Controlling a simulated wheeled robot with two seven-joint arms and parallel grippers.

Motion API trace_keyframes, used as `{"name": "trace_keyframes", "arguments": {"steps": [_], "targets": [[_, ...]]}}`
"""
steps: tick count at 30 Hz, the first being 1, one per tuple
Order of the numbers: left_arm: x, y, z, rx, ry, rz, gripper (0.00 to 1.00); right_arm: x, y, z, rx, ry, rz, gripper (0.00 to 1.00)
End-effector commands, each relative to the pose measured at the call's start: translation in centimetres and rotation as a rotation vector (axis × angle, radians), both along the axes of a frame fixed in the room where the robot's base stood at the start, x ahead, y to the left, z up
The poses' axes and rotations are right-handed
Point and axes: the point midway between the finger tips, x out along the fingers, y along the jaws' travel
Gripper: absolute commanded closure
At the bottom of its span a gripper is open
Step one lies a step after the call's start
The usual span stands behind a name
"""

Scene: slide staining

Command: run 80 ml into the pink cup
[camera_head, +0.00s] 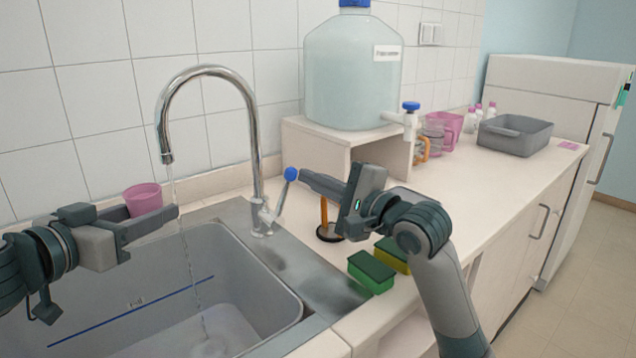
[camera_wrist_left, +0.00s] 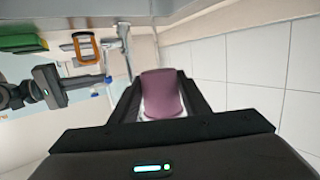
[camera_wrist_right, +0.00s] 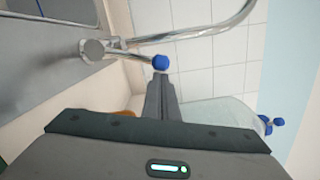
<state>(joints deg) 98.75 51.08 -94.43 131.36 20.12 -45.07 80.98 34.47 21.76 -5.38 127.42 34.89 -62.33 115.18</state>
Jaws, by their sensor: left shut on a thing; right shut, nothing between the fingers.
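The pink cup (camera_head: 143,199) is upright in my left gripper (camera_head: 172,212), which is shut on it at the left of the sink. It also shows between the fingers in the left wrist view (camera_wrist_left: 161,95). The tall chrome faucet (camera_head: 255,130) has a thin stream of water (camera_head: 187,260) falling from its spout into the sink, to the right of the cup. My right gripper (camera_head: 303,174) is shut and empty, its tips at the blue knob (camera_head: 290,174) of the faucet lever. In the right wrist view the blue knob (camera_wrist_right: 160,62) is just beyond the fingertips; contact is unclear.
The grey sink (camera_head: 250,290) has a blue line inside and some water at its bottom. A green sponge (camera_head: 371,272) and a yellow one lie right of it. A large water carboy (camera_head: 350,80) stands on a shelf (camera_head: 300,145). Pink and clear jugs and a grey tub (camera_head: 515,136) stand farther right.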

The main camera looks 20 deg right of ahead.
Motion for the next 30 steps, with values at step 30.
{"name": "trace_keyframes", "arguments": {"steps": [30], "targets": [[0.0, 0.0, 0.0, -0.001, -0.001, 0.0, 0.82, -1.4, 3.7, 1.7, -0.352, -0.133, 0.002, 1.0]]}}
